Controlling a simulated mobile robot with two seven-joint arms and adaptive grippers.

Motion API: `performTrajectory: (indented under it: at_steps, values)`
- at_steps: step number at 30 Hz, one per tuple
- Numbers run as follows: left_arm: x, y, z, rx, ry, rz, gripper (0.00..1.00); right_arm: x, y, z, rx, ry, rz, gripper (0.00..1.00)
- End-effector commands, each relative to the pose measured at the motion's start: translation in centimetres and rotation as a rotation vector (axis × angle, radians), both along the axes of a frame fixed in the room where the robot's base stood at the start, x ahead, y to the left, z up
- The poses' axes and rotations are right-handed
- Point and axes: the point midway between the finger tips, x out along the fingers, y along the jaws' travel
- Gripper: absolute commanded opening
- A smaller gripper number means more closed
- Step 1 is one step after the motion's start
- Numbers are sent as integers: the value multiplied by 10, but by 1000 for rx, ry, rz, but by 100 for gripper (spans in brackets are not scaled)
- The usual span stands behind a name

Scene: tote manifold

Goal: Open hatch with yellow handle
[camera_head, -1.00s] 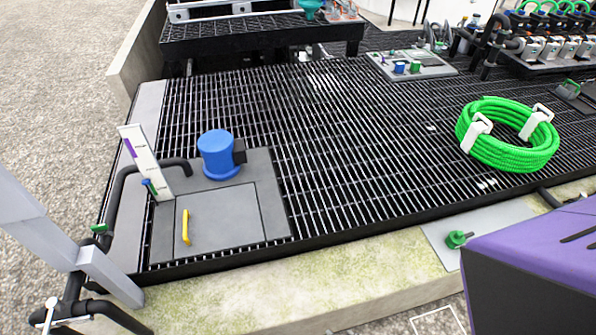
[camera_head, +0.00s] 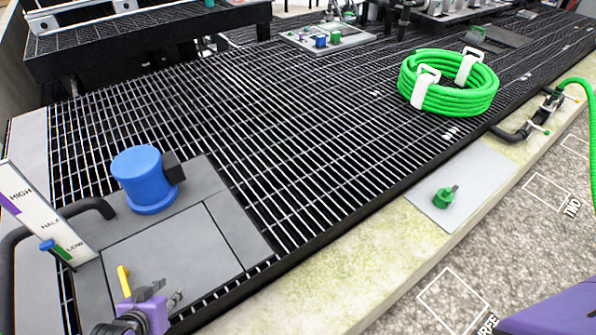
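The hatch (camera_head: 190,248) is a flat grey square panel set in a grey plate at the lower left. Its yellow handle (camera_head: 124,281) is a short upright bar on the hatch's left part. The handle's lower end is close to or behind my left gripper in this view. My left gripper (camera_head: 169,291), with a purple body and dark fingers, is just right of the handle, over the hatch's near part. Its fingers look apart, with nothing seen between them. The hatch lies flat and looks closed. I cannot tell whether the gripper touches the handle. My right gripper is not in view.
A blue cylinder (camera_head: 146,180) stands behind the hatch. A white level gauge (camera_head: 42,215) and black pipe (camera_head: 10,262) are at its left. Black grating (camera_head: 300,140) spreads right, with a coiled green hose (camera_head: 462,98) on it. A green valve (camera_head: 445,197) sits on a grey plate.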

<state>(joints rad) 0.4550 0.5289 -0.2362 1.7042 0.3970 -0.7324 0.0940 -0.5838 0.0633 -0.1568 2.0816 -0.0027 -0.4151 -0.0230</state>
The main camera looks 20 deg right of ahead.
Motion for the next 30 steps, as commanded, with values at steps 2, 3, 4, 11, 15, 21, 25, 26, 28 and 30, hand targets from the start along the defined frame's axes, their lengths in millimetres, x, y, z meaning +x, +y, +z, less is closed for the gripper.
performTrajectory:
  at_steps: [2,3,4,11,15,21,25,26,28,30]
  values:
    - [41,25,12,9,74,39,28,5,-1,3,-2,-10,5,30]
    - [57,38,18,7,121,66,28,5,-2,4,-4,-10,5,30]
    - [69,48,25,6,153,89,28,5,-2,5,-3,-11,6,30]
    - [120,118,82,-49,433,309,28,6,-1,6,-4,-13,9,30]
    - [95,136,86,-107,640,430,28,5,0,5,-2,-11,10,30]
    - [81,139,83,-137,743,485,28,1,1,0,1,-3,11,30]
    - [81,135,64,-137,746,484,28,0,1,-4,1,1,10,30]
    - [81,134,58,-137,746,484,28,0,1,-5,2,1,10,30]
    - [81,131,46,-137,746,484,28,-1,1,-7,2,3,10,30]
    - [82,130,36,-136,745,485,28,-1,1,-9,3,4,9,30]
